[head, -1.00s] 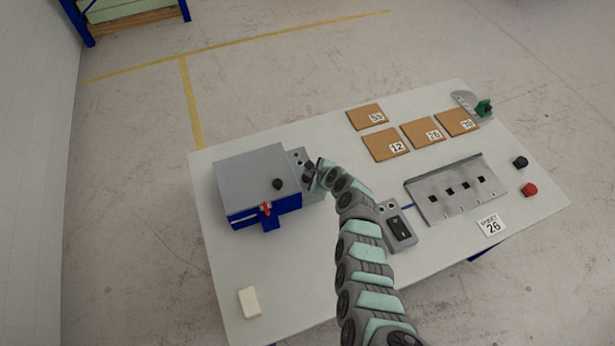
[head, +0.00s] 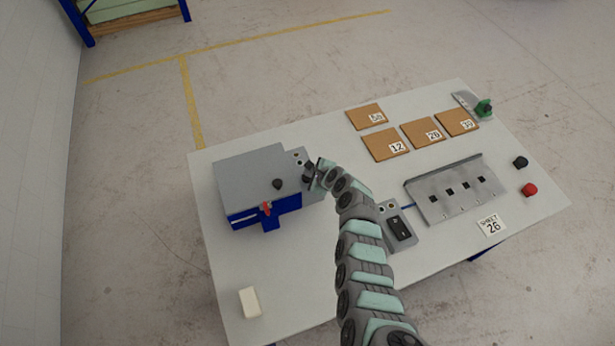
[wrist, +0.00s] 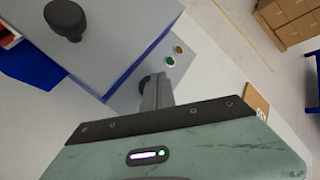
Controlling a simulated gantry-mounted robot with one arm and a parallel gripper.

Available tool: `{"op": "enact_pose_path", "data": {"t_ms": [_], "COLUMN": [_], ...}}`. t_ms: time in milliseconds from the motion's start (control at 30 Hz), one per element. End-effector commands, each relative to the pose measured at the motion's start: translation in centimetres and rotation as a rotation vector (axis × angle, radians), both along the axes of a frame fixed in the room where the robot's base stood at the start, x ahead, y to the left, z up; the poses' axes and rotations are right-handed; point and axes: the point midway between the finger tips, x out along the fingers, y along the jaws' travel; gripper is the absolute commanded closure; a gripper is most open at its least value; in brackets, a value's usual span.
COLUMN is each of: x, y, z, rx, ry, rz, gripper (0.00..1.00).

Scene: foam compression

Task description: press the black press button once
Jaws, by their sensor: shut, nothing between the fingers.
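The press is a grey-topped box with a blue front (head: 250,168) on the left of the table. A grey panel (head: 299,157) with small lamps stands at its right side. My gripper (head: 309,172) is over this panel, its fingers shut and empty. In the wrist view the shut fingers (wrist: 157,92) point down at the panel. A round black button (wrist: 145,82) shows at the left edge of the fingertips, partly hidden behind them. I cannot tell whether the fingers touch it. A green lamp (wrist: 170,61) and a yellow lamp (wrist: 178,49) sit beside it.
Brown foam sheets (head: 385,145), a metal slotted fixture (head: 455,189) and a small black-screened device (head: 400,228) lie right. A white block (head: 249,302) is front left.

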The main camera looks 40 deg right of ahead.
Motion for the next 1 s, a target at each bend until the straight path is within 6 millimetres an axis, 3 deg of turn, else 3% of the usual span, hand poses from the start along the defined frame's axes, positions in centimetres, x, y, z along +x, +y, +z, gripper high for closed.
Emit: {"op": "enact_pose_path", "data": {"t_ms": [1000], "x": [0.0], "y": [0.0], "z": [-1.3], "rx": [0.0], "ry": [0.0], "rz": [0.0], "gripper": [1.0]}}
